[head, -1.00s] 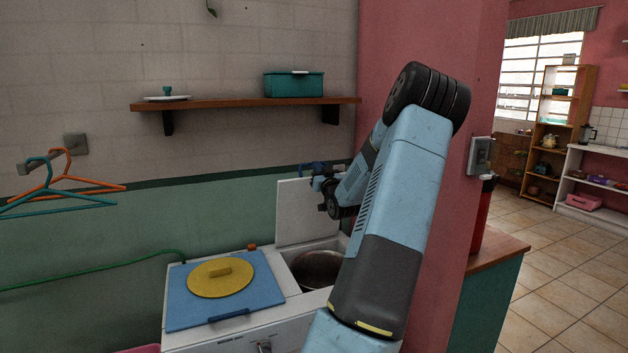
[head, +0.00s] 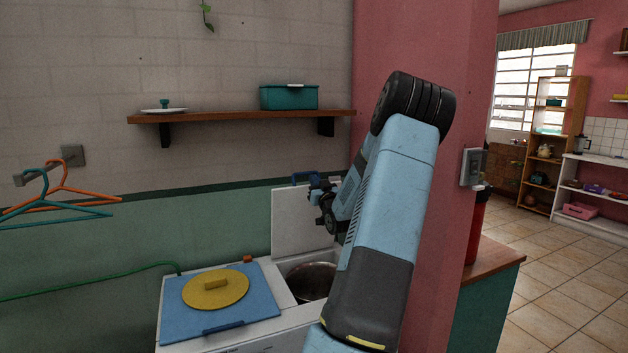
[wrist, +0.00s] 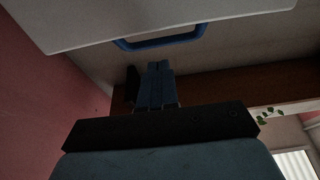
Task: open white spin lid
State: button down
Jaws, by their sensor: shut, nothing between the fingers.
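The white spin lid (head: 298,225) stands upright on its rear edge, with the spin tub (head: 312,281) open below it. Its blue handle (head: 305,178) is at the top edge. My gripper (head: 316,186) is in front of the lid's upper right part, below the handle in the picture. In the wrist view, the blue fingers (wrist: 155,72) are together with nothing between them. The lid (wrist: 185,18) and its handle (wrist: 160,38) show beyond the fingertips, with a visible gap to the handle. My arm hides the lid's right edge and part of the tub.
The washer's blue wash lid (head: 180,325) is shut, with a yellow round lid (head: 215,288) on it. A wooden shelf (head: 230,116) holds a teal box (head: 289,97). A pink wall (head: 425,50) stands close to my arm on the right. Hangers (head: 60,190) hang at left.

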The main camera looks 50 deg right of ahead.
jog(key=r+v, duration=0.1)
jog(key=v, duration=0.9)
jog(key=shift+a, duration=0.25)
jog(key=shift+s+r, duration=0.1)
jog(key=shift+s, duration=0.05)
jog(key=w+a+r+n+g+y, duration=0.2)
jog(key=w+a+g, duration=0.2)
jog(key=w+a, duration=0.6)
jog(key=s+a+r+n+g, duration=0.1)
jog(key=s+a+r+g, duration=0.15)
jog(key=a, duration=1.05)
jog(key=s+a+n+g+y, duration=0.1)
jog(key=s+a+g+y, duration=0.5)
jog(key=s+a, duration=1.9)
jog(key=shift+s+r+g, duration=0.4)
jog(key=shift+s+g, duration=0.45)
jog(key=shift+g, duration=0.1)
